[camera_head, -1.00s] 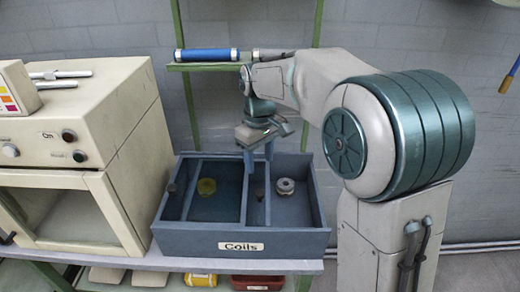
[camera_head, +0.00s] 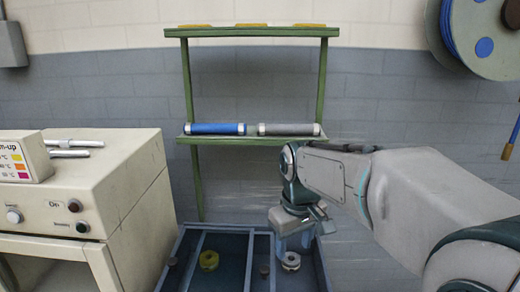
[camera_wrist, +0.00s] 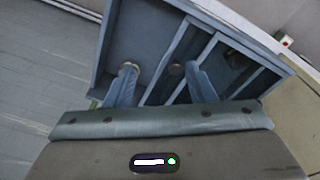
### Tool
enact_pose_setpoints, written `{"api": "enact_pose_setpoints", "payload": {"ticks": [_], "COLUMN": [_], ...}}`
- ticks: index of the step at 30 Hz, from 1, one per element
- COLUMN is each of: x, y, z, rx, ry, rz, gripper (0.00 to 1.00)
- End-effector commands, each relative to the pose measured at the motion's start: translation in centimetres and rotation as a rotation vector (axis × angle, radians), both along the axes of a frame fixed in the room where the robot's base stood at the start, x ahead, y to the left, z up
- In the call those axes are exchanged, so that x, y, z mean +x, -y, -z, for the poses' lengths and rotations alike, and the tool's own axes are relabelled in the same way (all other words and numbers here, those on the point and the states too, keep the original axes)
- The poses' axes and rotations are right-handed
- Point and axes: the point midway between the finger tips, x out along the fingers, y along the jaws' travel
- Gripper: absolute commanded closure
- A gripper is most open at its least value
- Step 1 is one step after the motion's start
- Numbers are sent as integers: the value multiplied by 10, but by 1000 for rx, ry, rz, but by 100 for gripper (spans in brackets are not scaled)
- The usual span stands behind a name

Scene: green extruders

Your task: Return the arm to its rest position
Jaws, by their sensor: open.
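My gripper (camera_head: 292,243) hangs from my bent arm with its fingers pointing down, above the right compartment of the blue-grey coils box (camera_head: 320,268). A pale round thing (camera_wrist: 131,66) shows partly behind the left fingertip, apparently on the box floor. The front of the box is cut off in the head view.
A cream oven (camera_head: 100,190) stands at left. A green rack (camera_head: 200,140) behind holds a blue cylinder (camera_head: 215,128) and a grey cylinder (camera_head: 288,129). A hose reel (camera_head: 490,35) hangs on the right wall.

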Motion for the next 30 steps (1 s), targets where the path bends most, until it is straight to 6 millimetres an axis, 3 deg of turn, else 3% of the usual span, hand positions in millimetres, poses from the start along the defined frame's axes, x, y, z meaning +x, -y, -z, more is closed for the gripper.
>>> {"api": "enact_pose_setpoints", "payload": {"ticks": [1,6,13,19,30], "x": [-18,-70,-126,-145,-145], "y": [12,42,66,74,74], "z": [2,17,45,58,58], "rx": [6,30,60,72,73], "ry": [19,76,138,159,159], "rz": [53,228,414,478,481], "gripper": [50,50,50,50,50]}}
